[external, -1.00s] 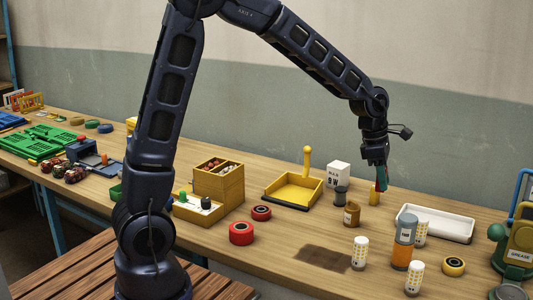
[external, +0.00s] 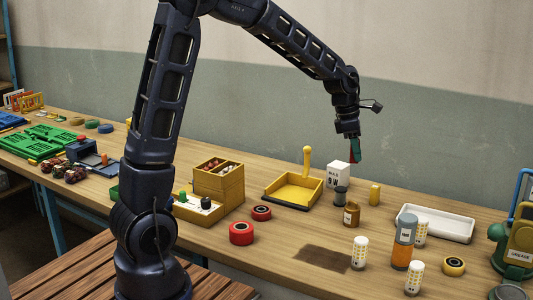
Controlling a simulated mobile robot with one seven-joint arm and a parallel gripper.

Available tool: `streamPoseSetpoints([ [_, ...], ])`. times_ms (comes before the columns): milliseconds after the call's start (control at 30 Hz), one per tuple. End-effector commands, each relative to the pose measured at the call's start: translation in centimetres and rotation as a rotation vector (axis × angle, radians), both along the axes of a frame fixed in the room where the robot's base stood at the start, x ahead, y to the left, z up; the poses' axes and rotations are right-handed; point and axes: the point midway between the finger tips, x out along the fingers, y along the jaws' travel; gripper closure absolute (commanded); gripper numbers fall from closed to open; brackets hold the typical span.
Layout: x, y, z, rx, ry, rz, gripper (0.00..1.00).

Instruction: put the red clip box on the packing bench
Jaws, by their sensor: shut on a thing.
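My gripper (external: 354,149) is in the air above the back right of the long wooden bench top (external: 300,226). It is shut on a small red thing, which I take to be the red clip box (external: 351,158). The held thing is clear of the bench top and shows in front of the white box marked with letters (external: 338,175).
A white tray (external: 436,223) lies to the right. A slatted wooden surface (external: 75,268) is at lower left.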

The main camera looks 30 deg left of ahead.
Motion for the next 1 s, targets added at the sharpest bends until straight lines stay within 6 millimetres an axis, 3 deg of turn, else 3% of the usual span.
streamPoseSetpoints([
  [33,1.2,1.9,0.0,0.000,0.001,0.029,0.93],
  [200,4.1,7.7,-0.1,0.001,0.002,0.104,0.93],
  [500,7.8,18.7,0.0,0.002,0.004,0.240,0.93],
  [733,9.2,27.5,0.0,0.003,0.005,0.341,0.93],
  [1000,9.4,37.9,0.0,0.002,0.006,0.461,0.93],
])
